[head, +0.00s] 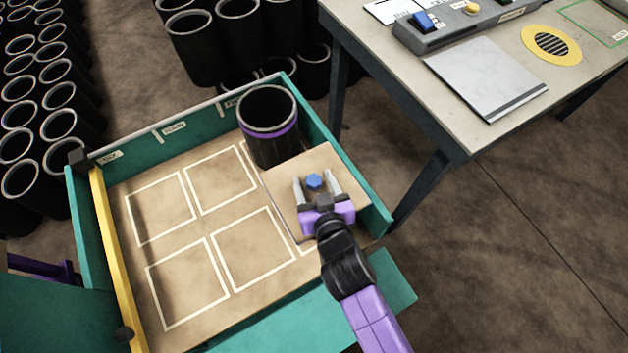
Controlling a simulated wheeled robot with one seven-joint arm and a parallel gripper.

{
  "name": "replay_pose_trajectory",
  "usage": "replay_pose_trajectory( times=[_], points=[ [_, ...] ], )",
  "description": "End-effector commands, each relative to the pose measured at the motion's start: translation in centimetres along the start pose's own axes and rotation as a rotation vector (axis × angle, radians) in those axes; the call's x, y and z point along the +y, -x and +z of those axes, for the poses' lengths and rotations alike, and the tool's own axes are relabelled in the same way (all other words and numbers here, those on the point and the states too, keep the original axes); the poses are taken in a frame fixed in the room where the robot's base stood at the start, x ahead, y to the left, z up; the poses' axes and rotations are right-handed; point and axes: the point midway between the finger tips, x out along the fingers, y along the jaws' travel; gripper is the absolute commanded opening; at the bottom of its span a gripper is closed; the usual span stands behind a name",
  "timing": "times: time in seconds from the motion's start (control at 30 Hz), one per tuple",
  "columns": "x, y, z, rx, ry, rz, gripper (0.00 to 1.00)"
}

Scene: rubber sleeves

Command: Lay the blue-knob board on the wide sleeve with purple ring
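The square tan board (286,192) with a blue hexagonal knob (314,181) is at the right side of the teal tray. Whether it lies on the tray floor or on something hidden under it, I cannot tell. My gripper (315,178) is over the board, its two grey fingers apart on either side of the knob, with gaps showing. The wide black sleeve with a purple ring (273,142) stands upright in the tray's far right corner, just beyond the board. Its top is open and uncovered.
The tray (325,138) has white square outlines on its floor, and several are bare. A yellow bar (118,262) runs along its left side. Many black sleeves (60,95) stand outside at left and back. A table (400,65) with a control box stands at right.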

Motion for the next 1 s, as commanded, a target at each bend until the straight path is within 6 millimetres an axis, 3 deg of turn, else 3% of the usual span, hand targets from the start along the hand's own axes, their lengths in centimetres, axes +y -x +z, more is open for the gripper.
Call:
replay_pose_trajectory(
  times=[0.33, 0.7, 1.0],
  points=[
    [0.0, 0.6, 0.2, -0.003, 0.0, 0.0, 0.58],
    [0.0, 6.1, 0.1, -0.002, 0.0, 0.0, 0.58],
    [0.0, 7.8, 0.1, -0.001, 0.001, 0.0, 0.58]
  ],
)
